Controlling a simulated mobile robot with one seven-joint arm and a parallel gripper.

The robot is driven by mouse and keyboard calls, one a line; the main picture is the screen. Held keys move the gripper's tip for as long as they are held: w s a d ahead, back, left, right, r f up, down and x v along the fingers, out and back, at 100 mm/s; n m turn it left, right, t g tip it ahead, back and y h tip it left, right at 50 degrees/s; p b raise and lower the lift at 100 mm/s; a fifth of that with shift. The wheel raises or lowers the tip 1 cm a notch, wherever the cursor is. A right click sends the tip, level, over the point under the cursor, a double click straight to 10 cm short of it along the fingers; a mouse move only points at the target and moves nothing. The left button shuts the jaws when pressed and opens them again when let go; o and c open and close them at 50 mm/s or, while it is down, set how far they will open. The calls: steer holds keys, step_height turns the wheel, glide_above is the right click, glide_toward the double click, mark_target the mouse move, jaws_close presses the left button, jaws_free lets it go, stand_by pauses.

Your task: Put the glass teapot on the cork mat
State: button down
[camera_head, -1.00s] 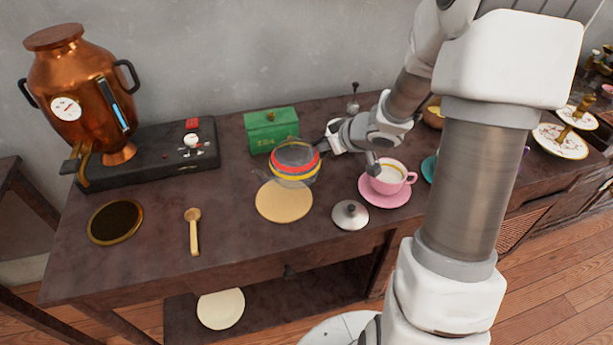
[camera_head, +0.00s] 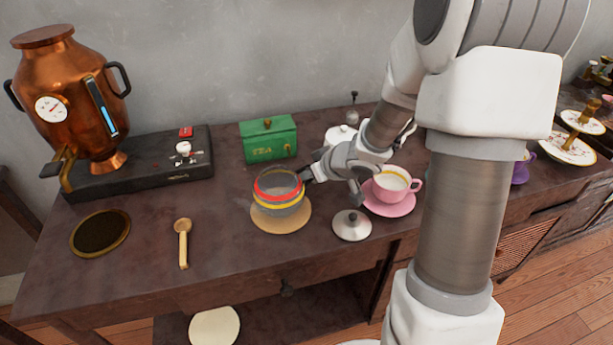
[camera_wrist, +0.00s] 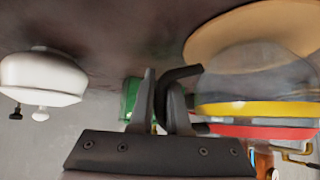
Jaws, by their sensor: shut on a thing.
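The glass teapot (camera_head: 279,190) is a clear round pot with red and yellow bands and a dark handle. It is upright over the cork mat (camera_head: 293,226), a round tan disc. Whether its base touches the mat or hovers just above is hard to tell. My gripper (camera_head: 309,174) is at the teapot's right side, shut on its handle. In the wrist view, which is upside down, my gripper (camera_wrist: 163,95) has its fingers at the dark handle, the teapot (camera_wrist: 255,95) is at the right, and the mat (camera_wrist: 215,35) shows beyond its base.
A lid (camera_head: 351,226) lies right of the mat. A pink cup (camera_head: 391,184) on a pink saucer (camera_head: 388,209) stands close to my gripper. A green tea box (camera_head: 268,139) is behind. A wooden spoon (camera_head: 183,243) lies left, with bare table between it and the mat.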

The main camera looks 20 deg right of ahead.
steer(key=shift+f, duration=0.1)
steer(key=c, duration=0.9)
jaws_free()
steer(key=shift+s+r, duration=0.1)
steer(key=shift+r, duration=0.25)
steer(key=shift+p+v, duration=3.7)
steer(key=shift+v, duration=2.15)
steer(key=shift+d+f, duration=0.1)
steer(key=shift+d, duration=0.05)
